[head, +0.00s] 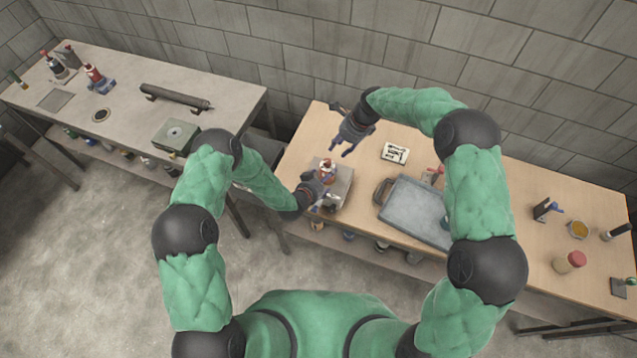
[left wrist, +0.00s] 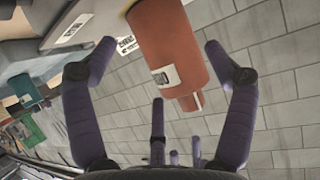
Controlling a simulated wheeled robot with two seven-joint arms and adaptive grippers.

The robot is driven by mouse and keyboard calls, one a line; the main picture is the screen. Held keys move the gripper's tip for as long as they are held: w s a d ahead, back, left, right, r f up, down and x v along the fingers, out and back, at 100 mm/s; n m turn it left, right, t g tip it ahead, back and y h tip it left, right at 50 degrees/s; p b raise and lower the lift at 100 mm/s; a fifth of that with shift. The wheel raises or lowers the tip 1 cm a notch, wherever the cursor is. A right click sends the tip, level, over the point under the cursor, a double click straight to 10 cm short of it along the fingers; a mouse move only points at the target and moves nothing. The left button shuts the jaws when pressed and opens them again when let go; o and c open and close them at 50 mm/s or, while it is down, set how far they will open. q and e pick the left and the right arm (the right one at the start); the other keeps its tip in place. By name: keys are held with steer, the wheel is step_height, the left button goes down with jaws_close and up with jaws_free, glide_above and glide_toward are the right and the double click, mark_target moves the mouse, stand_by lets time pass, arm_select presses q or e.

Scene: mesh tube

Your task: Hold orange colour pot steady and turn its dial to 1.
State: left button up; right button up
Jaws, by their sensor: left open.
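In the head view a small red and white item (head: 327,167), probably the same pot, stands on a grey block (head: 343,184). My left gripper (head: 322,190) is beside it, open. My right gripper (head: 340,148) is above and to its right, fingers spread and empty. The dial's number cannot be read.
A printed card (head: 394,151) and a grey-blue tray (head: 415,210) lie right of the block on the wooden table (head: 500,205). Several jars and tools stand at the far right. A second bench (head: 130,100) with more items is at left.

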mark_target(327, 160)
arm_select(q)
steer(key=shift+x, duration=1.65)
steer(key=c, duration=0.9)
steer(key=shift+c, duration=0.3)
arm_select(e)
steer(key=n, duration=0.1)
steer(key=a+n, duration=0.1)
steer(key=n, duration=0.2)
steer(key=shift+w+a+r+h, duration=0.15)
steer(key=shift+w+r+h, duration=0.1)
steer(key=shift+h, duration=0.15)
arm_select(q)
steer(key=shift+s, duration=0.1)
arm_select(e)
steer(key=a+f+n+h, duration=0.1)
steer(key=f+n, duration=0.2)
steer(key=n, duration=0.1)
steer(key=a+f+n+h, duration=0.1)
steer(key=f+n, duration=0.2)
steer(key=n, duration=0.2)
steer(key=f+n+h, duration=0.1)
steer(key=f+n, duration=0.2)
steer(key=n, duration=0.2)
steer(key=shift+w+a+f+g+h, duration=0.3)
steer(key=shift+a+f, duration=0.1)
